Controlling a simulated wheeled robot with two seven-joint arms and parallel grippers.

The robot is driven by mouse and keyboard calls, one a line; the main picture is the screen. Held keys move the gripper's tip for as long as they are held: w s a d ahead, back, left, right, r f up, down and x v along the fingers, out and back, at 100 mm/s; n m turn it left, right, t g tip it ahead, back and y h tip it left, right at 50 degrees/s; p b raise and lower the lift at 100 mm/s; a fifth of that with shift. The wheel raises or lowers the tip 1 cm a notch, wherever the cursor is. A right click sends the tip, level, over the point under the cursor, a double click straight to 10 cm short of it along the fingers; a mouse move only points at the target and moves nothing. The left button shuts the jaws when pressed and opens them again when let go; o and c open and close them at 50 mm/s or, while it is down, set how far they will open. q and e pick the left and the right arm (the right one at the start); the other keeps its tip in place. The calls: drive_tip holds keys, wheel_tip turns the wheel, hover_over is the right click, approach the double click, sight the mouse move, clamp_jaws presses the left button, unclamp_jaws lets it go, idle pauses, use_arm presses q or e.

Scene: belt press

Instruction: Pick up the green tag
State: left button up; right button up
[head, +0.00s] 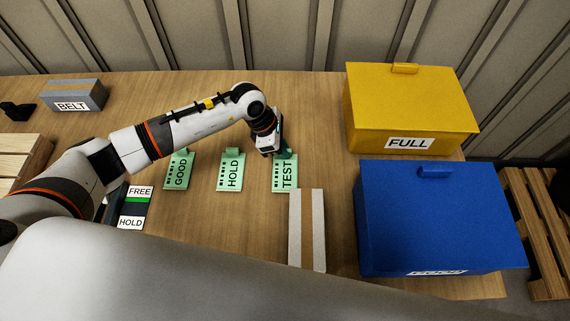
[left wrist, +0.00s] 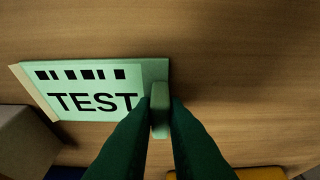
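Three light green tags lie in a row on the wooden table: GOOD (head: 179,170), HOLD (head: 231,171) and TEST (head: 285,174). Each has a raised tab at its far edge. My left gripper (head: 286,152) is at the tab of the TEST tag, pointing down. In the left wrist view the TEST tag (left wrist: 95,90) lies left of the dark green fingers (left wrist: 160,103). The fingers sit close on both sides of its tab and appear shut on it. The tag looks to be on the table. My right gripper is not in view.
A yellow FULL box (head: 410,110) and a blue box (head: 440,220) stand at right. A pale carton (head: 306,230) stands just in front of the TEST tag. A grey BELT box (head: 75,95) is at far left. A FREE/HOLD panel (head: 134,208) lies left of the tags.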

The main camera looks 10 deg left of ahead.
use_arm(q)
clamp_jaws()
wheel_tip(320, 180, up, 10)
drive_tip(key=b, duration=0.2)
drive_tip(key=shift+b, duration=0.4)
